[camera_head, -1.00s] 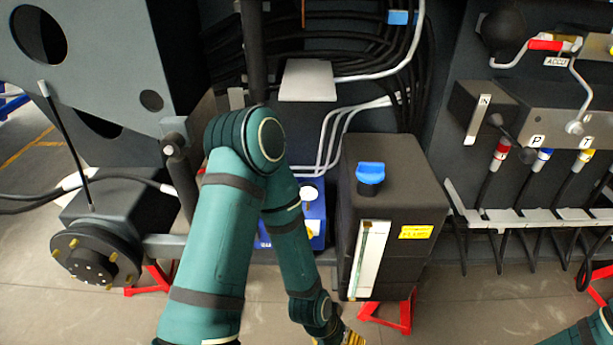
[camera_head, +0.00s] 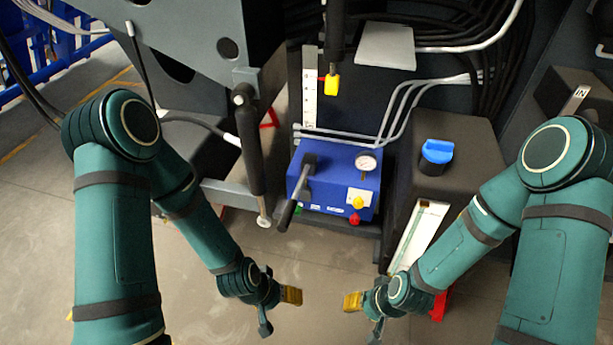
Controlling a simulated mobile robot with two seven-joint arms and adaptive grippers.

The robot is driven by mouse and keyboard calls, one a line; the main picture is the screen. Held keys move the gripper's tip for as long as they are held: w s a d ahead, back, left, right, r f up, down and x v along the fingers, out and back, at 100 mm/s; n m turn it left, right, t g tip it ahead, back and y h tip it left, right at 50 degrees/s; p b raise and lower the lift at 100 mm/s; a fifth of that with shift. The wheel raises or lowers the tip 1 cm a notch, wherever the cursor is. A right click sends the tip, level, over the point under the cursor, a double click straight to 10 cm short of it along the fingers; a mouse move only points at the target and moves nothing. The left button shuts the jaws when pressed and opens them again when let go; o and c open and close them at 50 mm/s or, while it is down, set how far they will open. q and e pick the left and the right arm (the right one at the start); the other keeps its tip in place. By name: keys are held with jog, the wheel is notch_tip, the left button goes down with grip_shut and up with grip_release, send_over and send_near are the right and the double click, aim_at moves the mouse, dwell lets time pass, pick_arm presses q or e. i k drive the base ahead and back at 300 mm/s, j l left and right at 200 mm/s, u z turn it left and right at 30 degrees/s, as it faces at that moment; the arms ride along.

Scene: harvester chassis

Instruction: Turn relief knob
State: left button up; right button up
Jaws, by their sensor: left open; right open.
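A blue hydraulic pump unit (camera_head: 334,172) stands low in the middle, with a gauge (camera_head: 366,162) on top and a black lever (camera_head: 297,195) at its left. A yellow knob (camera_head: 358,203) and a red knob (camera_head: 355,219) sit on its front right. Which of them is the relief knob I cannot tell. My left gripper (camera_head: 286,297) is open and empty, below and in front of the unit. My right gripper (camera_head: 357,302) is open and empty, below the knobs. Both are apart from the unit.
A dark tank with a blue cap (camera_head: 436,152) stands right of the unit, close to my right arm. A grey frame and a vertical cylinder (camera_head: 249,150) are at the left. Grey hoses (camera_head: 398,105) run behind the unit. Floor between my grippers is clear.

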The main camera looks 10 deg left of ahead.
aim_at(358, 202)
jog(key=l+z, duration=0.25)
jog(key=i+l+z, duration=0.25)
jog(key=l, duration=0.2)
jog(key=l+z, duration=0.25)
jog(key=i+l, duration=0.05)
jog(key=l, duration=0.05)
